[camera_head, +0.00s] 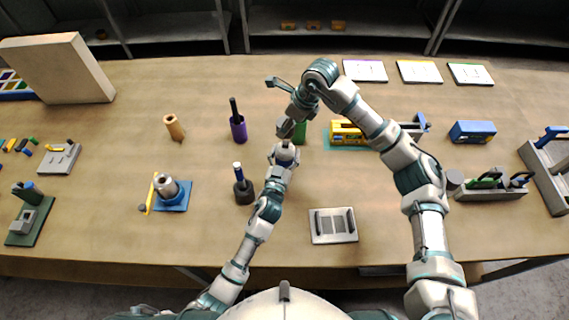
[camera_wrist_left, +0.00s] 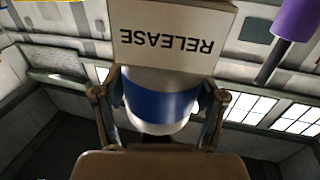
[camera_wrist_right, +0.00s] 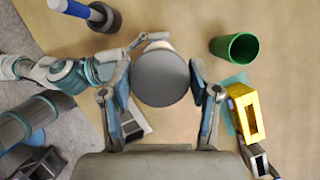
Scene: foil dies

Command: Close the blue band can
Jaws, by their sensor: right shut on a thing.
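The blue band can (camera_wrist_left: 160,105) shows in the left wrist view, white with a broad blue band. My left gripper (camera_wrist_left: 163,110) has its fingers on both sides of it and appears shut on it. My right gripper (camera_wrist_right: 163,75) is shut on a round grey lid (camera_wrist_right: 163,78), seen from above in the right wrist view. In that view the left gripper's fingers (camera_wrist_right: 150,42) lie close beside the lid. In the head view my left gripper (camera_head: 285,128) reaches the middle of the table, and the arms hide the can. I cannot tell whether lid and can touch.
A green cup (camera_wrist_right: 235,48) and a yellow block (camera_wrist_right: 248,112) stand near the right gripper. A purple cup (camera_head: 238,130) and a dark holder (camera_head: 243,190) stand left of my left arm. A pale block printed RELEASE (camera_wrist_left: 170,35) adjoins the can in the left wrist view.

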